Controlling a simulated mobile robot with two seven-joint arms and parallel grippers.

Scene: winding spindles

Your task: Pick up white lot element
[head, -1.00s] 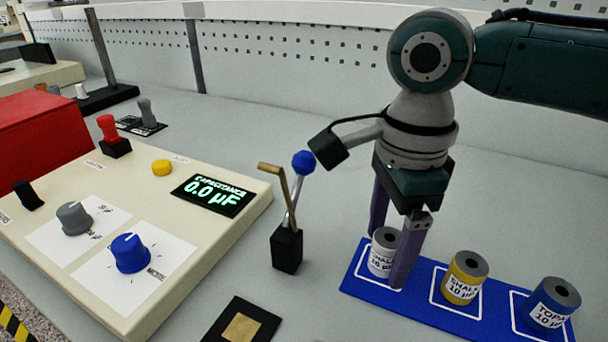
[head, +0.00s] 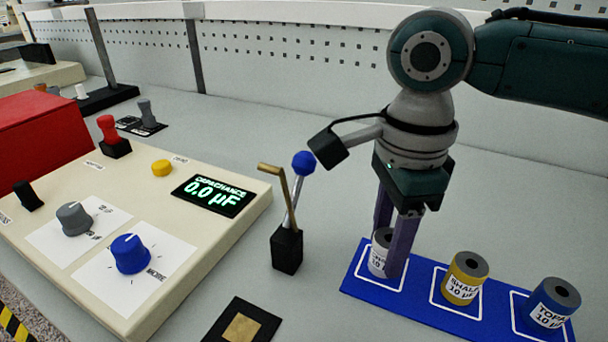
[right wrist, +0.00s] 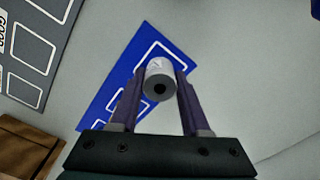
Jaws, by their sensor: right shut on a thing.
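The white lot element (head: 378,254) is a small white cylinder with a grey top and dark lettering. It stands upright in the left white-outlined slot of the blue tray (head: 356,285). My right gripper (head: 392,262) points down and is shut on it, one purple finger on each side; the near finger hides part of it. In the right wrist view the white element (right wrist: 159,80) shows between the two fingertips (right wrist: 160,84), with its dark centre hole visible. My left gripper is in neither current view.
A yellow element (head: 464,279) and a blue element (head: 549,304) stand in the tray's other slots. A blue-knobbed lever (head: 303,163) with a brass crank rises left of the gripper. The cream control panel (head: 200,240) reads 0.0 µF. A black pad (head: 216,325) lies in front.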

